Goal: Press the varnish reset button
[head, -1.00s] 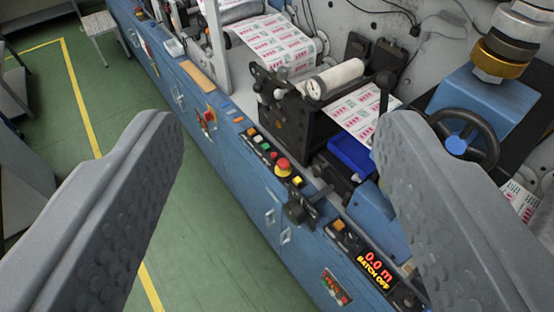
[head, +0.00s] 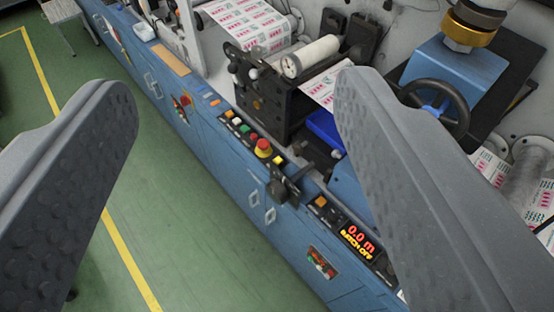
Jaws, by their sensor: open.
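My gripper (head: 236,95) is open and empty, its two grey fingers wide apart at the left and right of the head view. Between the fingers lies the blue rewinder machine (head: 215,150). No label is legible, so I cannot tell which one is the varnish reset button. The gripper appears apart from all buttons.
A display (head: 360,240) reads "0.0 m BATCH OFF", with an orange button (head: 321,202) beside it. A lower panel (head: 322,264) has red and green buttons. A black lever (head: 284,188) juts from the ledge. A handwheel (head: 435,108) stands at right. Green floor (head: 190,240) is clear at left.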

